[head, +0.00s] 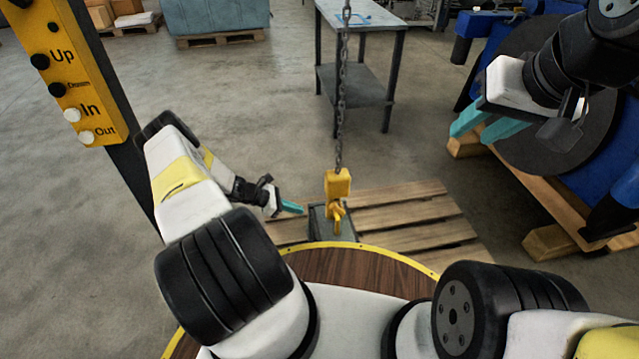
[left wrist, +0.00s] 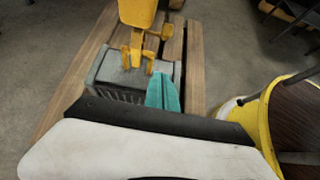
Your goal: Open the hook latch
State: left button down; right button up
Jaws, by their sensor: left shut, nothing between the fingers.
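The yellow hook (head: 336,205) hangs from its yellow block (head: 338,183) on a chain. In the left wrist view the hook (left wrist: 136,50) shows at the top, with a small yellow piece (left wrist: 165,32) sticking out to its right; I cannot tell whether this is the latch. My left gripper (head: 292,206) is shut and empty, just left of the hook and apart from it in the head view. Its teal fingers (left wrist: 163,92) are together in the left wrist view, below the hook. My right gripper (head: 482,128) is empty at the upper right, its teal fingers apart.
A grey box (left wrist: 108,70) stands under the hook on a wooden pallet (head: 420,215). The yellow control pendant (head: 75,75) is at the left. A blue machine (head: 605,160) stands at the right, and a metal table (head: 360,65) behind. Floor left of the pallet is clear.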

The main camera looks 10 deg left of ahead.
aim_at(335, 205)
pick_arm(q)
jog(key=w+d+f, duration=0.2)
jog(key=w+d, duration=0.2)
jog(key=d, duration=0.5)
jog(key=shift+d+f, duration=0.35)
jog(key=shift+w+d+r+y, duration=0.1)
jog(key=shift+d+r+y, duration=0.1)
jog(key=shift+r+y, duration=0.25)
jog(key=shift+g+y, duration=0.6)
jog(key=shift+y, duration=0.35)
jog(key=shift+w+d+r, duration=0.35)
jog(key=shift+d+r, duration=0.35)
jog(key=shift+d, duration=0.1)
jog(key=shift+w+d+r, duration=0.3)
jog(key=shift+d+r, duration=0.35)
jog(key=shift+d, duration=0.15)
